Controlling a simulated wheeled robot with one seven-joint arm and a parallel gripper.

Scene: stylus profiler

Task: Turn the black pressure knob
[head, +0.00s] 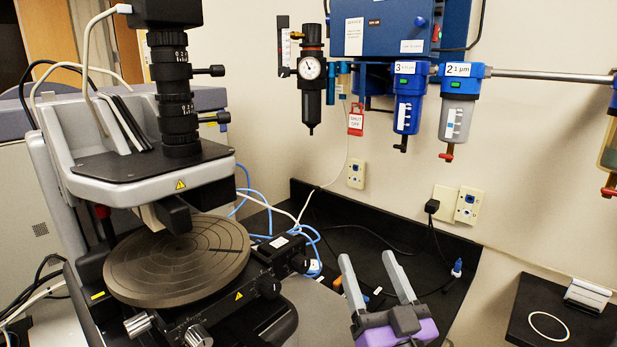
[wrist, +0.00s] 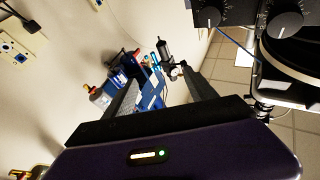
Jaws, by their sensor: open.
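The pressure regulator (head: 312,85) hangs on the wall in the head view, with a round white gauge (head: 311,68) on its front. The black knob (head: 312,32) sits on top of it, above a brownish band. My gripper (head: 367,255) is at the lower middle of the head view, below and to the right of the regulator and well apart from it. Its two grey fingers are spread and empty. In the wrist view the regulator (wrist: 163,48) shows small, beyond the open fingers (wrist: 160,78); its knob is too small to tell there.
The profiler with its round stage (head: 180,262) stands at left. Blue-capped filters (head: 407,100) and a blue box (head: 385,25) are right of the regulator. Cables lie on the black bench (head: 345,240). Open air lies between gripper and wall.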

